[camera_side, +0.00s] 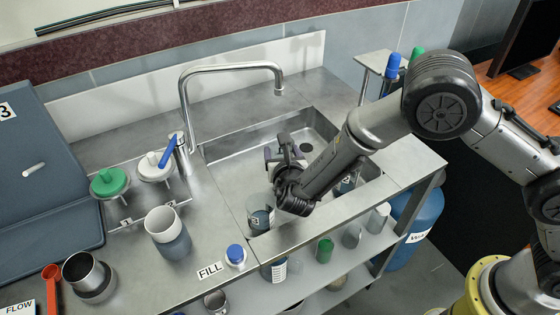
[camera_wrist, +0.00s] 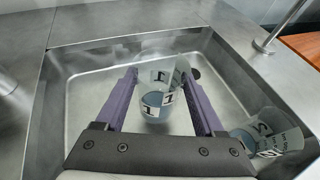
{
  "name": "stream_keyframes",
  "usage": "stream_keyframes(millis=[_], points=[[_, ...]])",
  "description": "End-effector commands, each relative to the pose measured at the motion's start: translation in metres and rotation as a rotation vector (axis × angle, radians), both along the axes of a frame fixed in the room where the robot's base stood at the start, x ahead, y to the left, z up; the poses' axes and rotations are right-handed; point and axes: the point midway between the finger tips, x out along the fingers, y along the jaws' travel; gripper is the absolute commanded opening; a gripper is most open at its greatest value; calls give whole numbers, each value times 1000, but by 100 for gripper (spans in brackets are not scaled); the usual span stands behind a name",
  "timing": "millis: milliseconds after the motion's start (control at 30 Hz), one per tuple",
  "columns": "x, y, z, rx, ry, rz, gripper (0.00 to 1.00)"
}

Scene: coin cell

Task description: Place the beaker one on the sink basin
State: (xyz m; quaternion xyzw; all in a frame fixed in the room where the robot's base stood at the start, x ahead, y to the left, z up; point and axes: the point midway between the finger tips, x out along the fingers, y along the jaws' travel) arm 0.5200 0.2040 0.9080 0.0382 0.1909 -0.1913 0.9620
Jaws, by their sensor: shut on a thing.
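Beaker one (camera_wrist: 153,110), clear and marked with a black "1" label, sits between the purple fingers of my gripper (camera_wrist: 158,76) in the wrist view. My gripper is shut on it. In the side view my gripper (camera_side: 284,156) is over the sink and mostly hides that beaker. The sink basin (camera_wrist: 88,92) is a rectangular steel tub below; its back wall (camera_side: 245,143) shows in the side view. I cannot tell whether the beaker's base touches the basin floor.
A beaker marked "2" (camera_wrist: 270,137) is at the basin's right side. Another labelled beaker (camera_side: 260,211) is at the front-left corner. The tall faucet (camera_side: 230,67) arches over the back left. A mug-like container (camera_side: 165,232) and blue-capped bottle (camera_side: 235,255) stand on the left counter.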

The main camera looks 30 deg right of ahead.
Motion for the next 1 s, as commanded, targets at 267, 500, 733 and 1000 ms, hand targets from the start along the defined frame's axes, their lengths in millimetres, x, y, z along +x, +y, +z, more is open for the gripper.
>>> stream_keyframes(millis=[267, 500, 733, 1000], points=[[6, 2, -29, -2, 3, 0, 5], [6, 2, -38, 1, 0, 0, 5], [6, 2, -40, 0, 0, 0, 5], [6, 2, -42, 0, 0, 0, 100]])
